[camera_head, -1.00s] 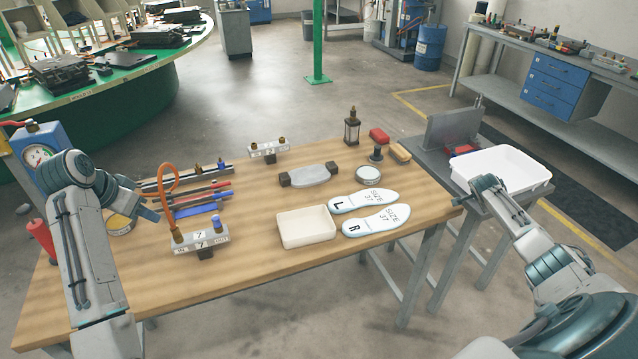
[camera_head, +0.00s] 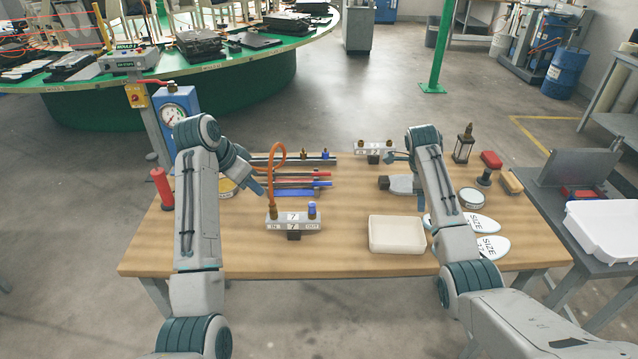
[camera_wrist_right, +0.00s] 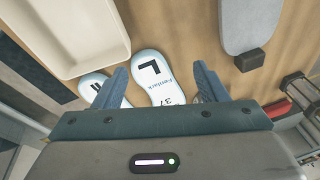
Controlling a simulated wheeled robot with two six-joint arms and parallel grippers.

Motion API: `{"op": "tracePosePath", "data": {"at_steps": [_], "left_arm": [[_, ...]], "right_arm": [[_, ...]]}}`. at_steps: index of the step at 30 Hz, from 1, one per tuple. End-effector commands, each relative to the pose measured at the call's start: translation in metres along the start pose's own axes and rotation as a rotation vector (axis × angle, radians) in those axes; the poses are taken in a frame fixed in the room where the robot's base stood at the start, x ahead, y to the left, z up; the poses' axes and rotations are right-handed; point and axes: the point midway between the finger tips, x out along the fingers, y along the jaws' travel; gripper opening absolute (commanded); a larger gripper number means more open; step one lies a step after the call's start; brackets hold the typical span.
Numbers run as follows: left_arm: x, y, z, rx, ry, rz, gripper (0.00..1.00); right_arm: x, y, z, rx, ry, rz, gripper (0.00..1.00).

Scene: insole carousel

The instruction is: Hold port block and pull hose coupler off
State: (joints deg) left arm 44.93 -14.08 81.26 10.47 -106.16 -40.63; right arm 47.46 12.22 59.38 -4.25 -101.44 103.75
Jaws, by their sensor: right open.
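The front port block (camera_head: 271,226) is a pale grey block with the number 7, upright on a dark foot on the wooden table. An orange hose (camera_head: 277,160) rises in a loop from the brass hose coupler (camera_head: 273,211) on its left port. A blue cap (camera_head: 312,209) sits on its right port. My left gripper (camera_head: 257,184) hangs above and left of the block, near the hose and apart from the block; its jaw gap is unclear. My right gripper (camera_head: 393,157) is over the table's right part, and in the right wrist view (camera_wrist_right: 161,74) it is open and empty above the insoles.
A second port block (camera_head: 375,147) stands at the back. A cream tray (camera_head: 397,248), insoles (camera_head: 484,246) and a grey form (camera_head: 402,184) lie at the right. Rods and a blue bar lie behind the front block.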

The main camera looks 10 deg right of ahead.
Motion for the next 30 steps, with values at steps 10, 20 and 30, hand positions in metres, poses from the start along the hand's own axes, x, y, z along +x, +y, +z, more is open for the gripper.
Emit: {"op": "tracePosePath", "data": {"at_steps": [10,20,30], "left_arm": [[0.0,0.0,0.0,0.0,0.0,0.0,0.36],[0.0,0.0,0.0,0.0,0.0,0.0,0.36],[0.0,0.0,0.0,0.0,0.0,0.0,0.36]], "right_arm": [[-0.093,0.058,0.178,-0.222,-0.139,0.081,0.66],[-0.145,0.104,0.26,-0.364,-0.205,0.116,0.66],[-0.116,0.115,0.272,-0.377,-0.209,0.123,0.66]]}}
